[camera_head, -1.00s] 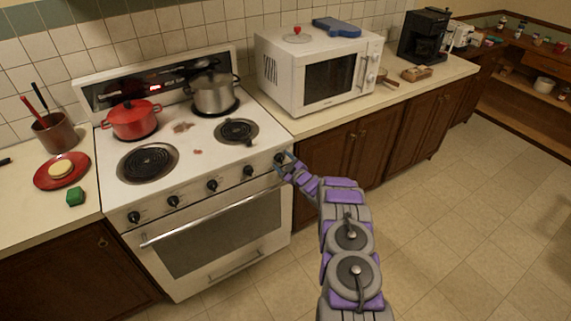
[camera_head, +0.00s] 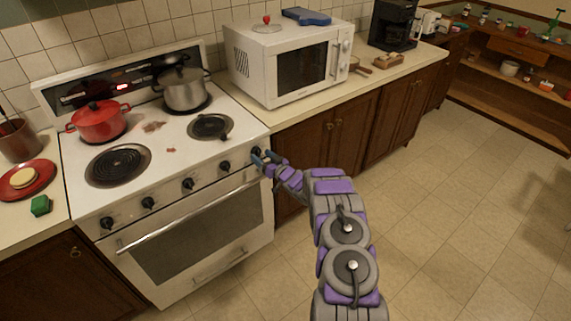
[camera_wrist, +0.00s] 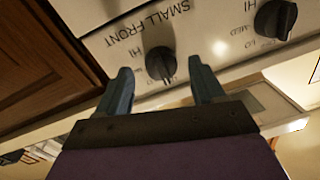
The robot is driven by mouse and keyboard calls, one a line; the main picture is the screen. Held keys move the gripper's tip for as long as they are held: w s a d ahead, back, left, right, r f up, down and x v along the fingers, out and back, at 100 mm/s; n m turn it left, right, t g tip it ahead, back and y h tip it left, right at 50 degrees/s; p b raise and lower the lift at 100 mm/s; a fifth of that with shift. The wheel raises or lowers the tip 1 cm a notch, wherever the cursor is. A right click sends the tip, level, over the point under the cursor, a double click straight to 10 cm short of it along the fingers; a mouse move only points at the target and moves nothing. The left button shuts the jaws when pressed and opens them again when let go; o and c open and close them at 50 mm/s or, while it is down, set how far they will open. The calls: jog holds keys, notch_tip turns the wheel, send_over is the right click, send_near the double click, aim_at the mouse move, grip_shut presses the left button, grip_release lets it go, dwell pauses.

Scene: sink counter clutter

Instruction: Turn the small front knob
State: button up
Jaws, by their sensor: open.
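The small front knob (camera_wrist: 161,63) is a black dial on the stove's white front panel, under the printed words "SMALL FRONT" and by "HI", in the wrist view. In the head view it is the rightmost knob (camera_head: 256,152), partly covered by my gripper. My gripper (camera_wrist: 158,80) is open, with one finger on each side of the knob in the wrist view. I cannot tell whether either finger touches it. In the head view my gripper (camera_head: 265,158) is at the stove's front right corner.
The oven door handle (camera_head: 185,215) runs below the panel. A red pot (camera_head: 100,122) and a steel pot (camera_head: 184,90) stand on the stovetop. The floor to the right is open.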

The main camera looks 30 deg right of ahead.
jog(key=s+d+p, duration=0.3)
jog(key=s, duration=1.2)
jog(key=shift+w+r+g+h, duration=0.95)
jog(key=shift+r+g+h, duration=1.4)
jog(key=shift+r, duration=1.95)
jog(key=s+a+r+g+h+b, duration=0.1)
jog(key=s+a+r+g+h, duration=0.1)
jog(key=s+a+r+g, duration=0.4)
jog(key=shift+s+a+r+m, duration=0.3)
jog(key=shift+s+a+r, duration=0.15)
jog(key=shift+s+r, duration=1.85)
jog(key=shift+s+f, duration=0.35)
